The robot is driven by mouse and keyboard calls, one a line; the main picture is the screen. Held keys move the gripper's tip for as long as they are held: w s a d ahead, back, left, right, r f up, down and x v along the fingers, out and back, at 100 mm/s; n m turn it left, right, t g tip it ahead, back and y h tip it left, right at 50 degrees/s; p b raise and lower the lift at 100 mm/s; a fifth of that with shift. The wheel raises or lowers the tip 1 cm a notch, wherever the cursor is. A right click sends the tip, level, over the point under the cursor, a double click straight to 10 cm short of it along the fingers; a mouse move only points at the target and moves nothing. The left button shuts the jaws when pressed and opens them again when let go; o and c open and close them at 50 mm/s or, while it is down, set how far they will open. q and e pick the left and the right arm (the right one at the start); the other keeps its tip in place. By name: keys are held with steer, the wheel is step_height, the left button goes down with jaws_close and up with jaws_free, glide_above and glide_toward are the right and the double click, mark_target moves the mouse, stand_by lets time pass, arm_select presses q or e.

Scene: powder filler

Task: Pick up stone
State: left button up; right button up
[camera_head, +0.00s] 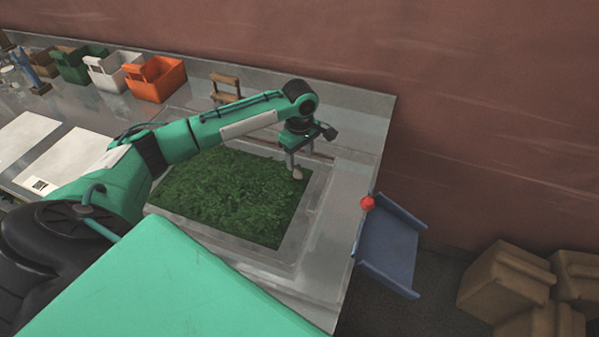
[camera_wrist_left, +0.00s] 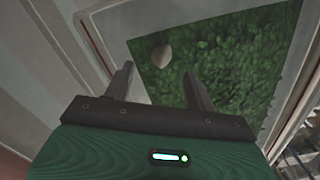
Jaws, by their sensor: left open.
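A small pale stone (camera_head: 297,174) lies on the green leafy bed (camera_head: 225,195) near its right corner in the head view. In the left wrist view the stone (camera_wrist_left: 162,56) shows beyond the fingertips, between the lines of the two fingers, near the edge of the greenery. My left gripper (camera_head: 291,160) points down just above the stone; in the wrist view the left gripper (camera_wrist_left: 160,75) is open with nothing between its fingers. I cannot tell the exact gap to the stone. My right gripper is not in view.
The bed is sunk in a grey metal counter (camera_head: 325,235) with a raised frame. Orange (camera_head: 155,80), white (camera_head: 110,72) and green bins stand at the back left. A blue chute (camera_head: 388,245) with a red ball (camera_head: 367,203) hangs at the right. Cardboard boxes (camera_head: 505,280) sit beyond.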

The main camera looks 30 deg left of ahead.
mark_target(299, 171)
arm_select(q)
steer(key=shift+s+f, duration=0.1)
steer(key=shift+f, duration=0.15)
step_height(299, 171, down, 4)
steer(key=shift+r+p, duration=0.2)
steer(key=shift+p, duration=0.85)
steer(key=shift+f, duration=0.55)
steer(key=c, duration=1.1)
